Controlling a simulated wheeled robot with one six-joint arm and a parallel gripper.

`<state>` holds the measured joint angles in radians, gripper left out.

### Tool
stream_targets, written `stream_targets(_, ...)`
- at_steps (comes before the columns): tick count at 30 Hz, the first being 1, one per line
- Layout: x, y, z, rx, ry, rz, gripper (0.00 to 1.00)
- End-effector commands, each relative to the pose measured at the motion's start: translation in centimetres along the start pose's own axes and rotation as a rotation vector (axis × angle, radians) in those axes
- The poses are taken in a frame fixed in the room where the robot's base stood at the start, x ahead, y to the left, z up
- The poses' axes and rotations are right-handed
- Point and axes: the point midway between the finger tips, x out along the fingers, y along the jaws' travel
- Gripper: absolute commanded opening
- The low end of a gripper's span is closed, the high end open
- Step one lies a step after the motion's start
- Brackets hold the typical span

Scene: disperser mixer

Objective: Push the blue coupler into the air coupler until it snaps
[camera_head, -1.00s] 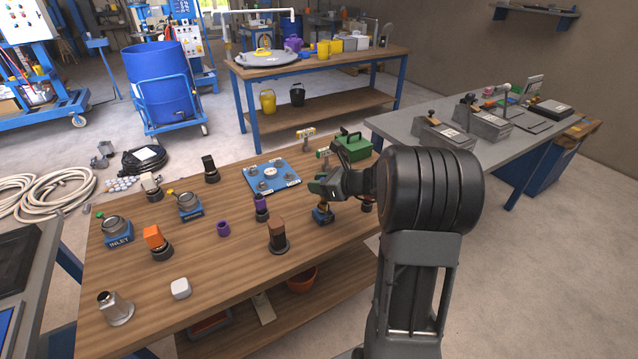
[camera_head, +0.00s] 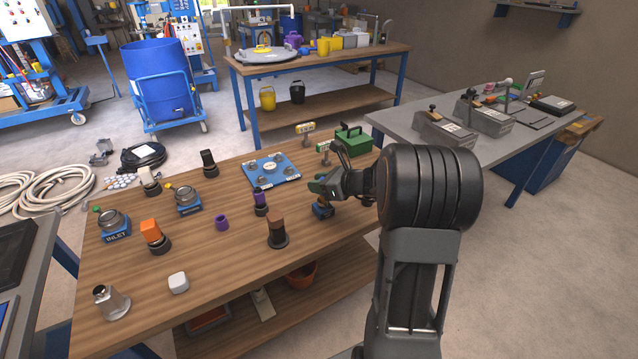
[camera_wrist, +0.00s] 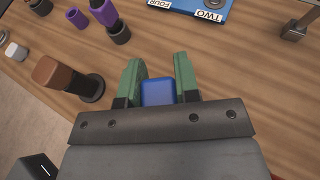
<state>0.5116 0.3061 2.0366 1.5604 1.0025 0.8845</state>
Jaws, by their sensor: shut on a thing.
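A brown-topped part on a dark base (camera_head: 277,231) stands left of my gripper. A purple-topped part (camera_head: 260,200) and a purple ring (camera_head: 222,223) are farther left. A blue plate (camera_head: 271,170) with round fittings lies behind. A green box (camera_head: 352,141) stands at the back right.

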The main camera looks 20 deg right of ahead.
Motion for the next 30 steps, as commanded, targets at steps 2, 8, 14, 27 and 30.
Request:
stream_targets(2,0.1,0.1,-0.2,0.002,0.004,0.001,0.35)
stream_targets(8,0.1,0.1,-0.2,0.002,0.003,0.001,0.54)
stream_targets(14,0.0,0.0,-0.2,0.001,0.003,0.001,0.59)
stream_targets(27,-5.0,-0.1,0.0,0.0,0.002,-0.005,0.59)
stream_targets(30,-7.1,-0.1,-0.1,0.002,0.003,-0.004,0.59)
